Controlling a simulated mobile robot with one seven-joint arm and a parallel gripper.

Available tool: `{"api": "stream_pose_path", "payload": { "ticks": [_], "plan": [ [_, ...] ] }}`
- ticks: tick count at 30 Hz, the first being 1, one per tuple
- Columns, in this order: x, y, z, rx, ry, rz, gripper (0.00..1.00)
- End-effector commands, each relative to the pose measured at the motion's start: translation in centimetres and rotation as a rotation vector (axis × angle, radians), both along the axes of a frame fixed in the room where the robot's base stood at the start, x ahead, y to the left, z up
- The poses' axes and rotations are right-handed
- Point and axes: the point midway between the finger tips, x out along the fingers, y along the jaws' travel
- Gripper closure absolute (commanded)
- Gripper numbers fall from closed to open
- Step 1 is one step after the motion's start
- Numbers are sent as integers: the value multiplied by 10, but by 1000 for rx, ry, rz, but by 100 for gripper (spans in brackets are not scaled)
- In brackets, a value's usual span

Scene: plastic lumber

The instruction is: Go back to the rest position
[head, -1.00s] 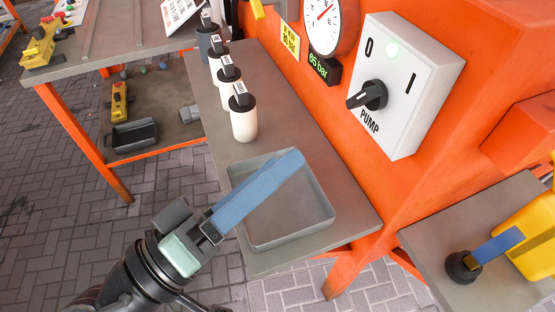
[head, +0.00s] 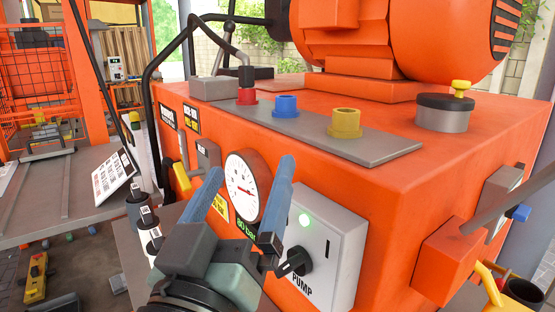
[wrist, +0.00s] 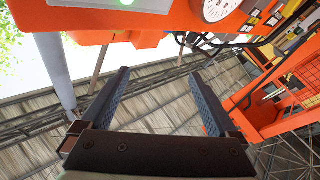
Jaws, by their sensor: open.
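My gripper (head: 248,180) is raised in front of the orange machine in the head view, with its two blue fingers spread apart and nothing between them. In the wrist view my gripper (wrist: 163,78) also shows open and empty, pointing up toward the roof. The grey pump switch box (head: 325,250) with a green light and a black knob is just right of the fingers. The round pressure gauge (head: 243,187) shows behind and between the fingers. My gripper hides part of the box's left side.
The orange machine (head: 400,160) fills the right side. A grey shelf (head: 375,147) on it bears red, blue and yellow cups. Several white bottles (head: 150,238) stand at the left of my gripper. A grey table (head: 60,190) with a sign is further left.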

Motion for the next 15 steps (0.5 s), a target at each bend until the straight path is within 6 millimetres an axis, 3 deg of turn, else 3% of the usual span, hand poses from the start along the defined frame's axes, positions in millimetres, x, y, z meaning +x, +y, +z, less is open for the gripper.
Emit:
{"api": "stream_pose_path", "payload": {
  "ticks": [1, 3, 11, 12, 15],
  "plan": [
    [-4, -9, 28, 43, -81, 46, 5],
    [-13, -16, 62, 93, -182, 121, 5],
    [-81, -40, 173, 205, -554, 376, 5],
    [-75, -36, 191, 205, -531, 375, 5],
    [-74, -35, 217, 205, -525, 372, 5]
  ]
}}
